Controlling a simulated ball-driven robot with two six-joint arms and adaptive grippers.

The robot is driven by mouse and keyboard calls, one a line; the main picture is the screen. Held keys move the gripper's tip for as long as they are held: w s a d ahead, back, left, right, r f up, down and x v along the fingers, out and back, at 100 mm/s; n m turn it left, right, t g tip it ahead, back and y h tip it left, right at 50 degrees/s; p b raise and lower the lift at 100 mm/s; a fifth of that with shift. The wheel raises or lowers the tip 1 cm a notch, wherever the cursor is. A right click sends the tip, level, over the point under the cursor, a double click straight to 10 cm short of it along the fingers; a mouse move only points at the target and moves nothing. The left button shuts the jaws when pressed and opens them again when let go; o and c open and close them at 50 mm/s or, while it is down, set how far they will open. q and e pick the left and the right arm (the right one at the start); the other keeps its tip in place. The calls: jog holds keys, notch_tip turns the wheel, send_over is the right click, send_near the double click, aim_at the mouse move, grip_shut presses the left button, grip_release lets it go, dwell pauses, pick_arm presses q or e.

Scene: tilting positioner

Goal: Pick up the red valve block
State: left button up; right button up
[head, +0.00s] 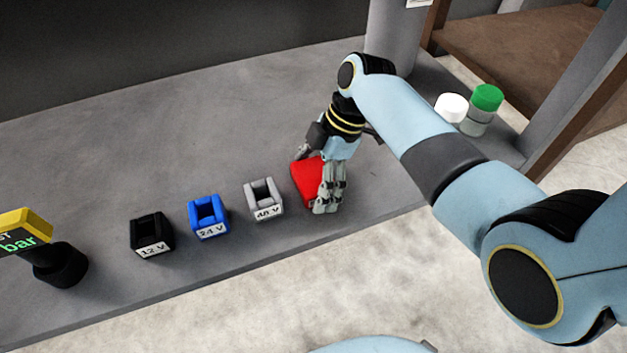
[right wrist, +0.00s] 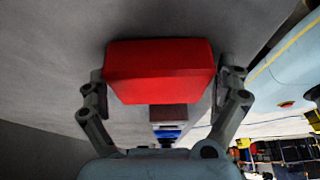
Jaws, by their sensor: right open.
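The red valve block (head: 306,180) sits on the grey table, to the right of the grey 48 V block. My right gripper (head: 326,205) is down at the block and hides its right part in the head view. In the right wrist view the red valve block (right wrist: 160,72) lies between the two spread fingers of my right gripper (right wrist: 165,90). The gripper is open, with a finger close to each side of the block. I cannot tell whether either finger touches it. My left gripper is not in view.
A black 12 V block (head: 152,238), a blue 24 V block (head: 208,218) and a grey 48 V block (head: 264,200) stand in a row to the left. A yellow-framed display (head: 22,232) is far left. White-capped (head: 451,107) and green-capped (head: 487,97) containers stand behind my right arm.

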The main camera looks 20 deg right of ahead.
aim_at(308, 176)
jog(key=c, duration=1.5)
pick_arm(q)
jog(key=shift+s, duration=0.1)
pick_arm(e)
jog(key=shift+r, duration=0.15)
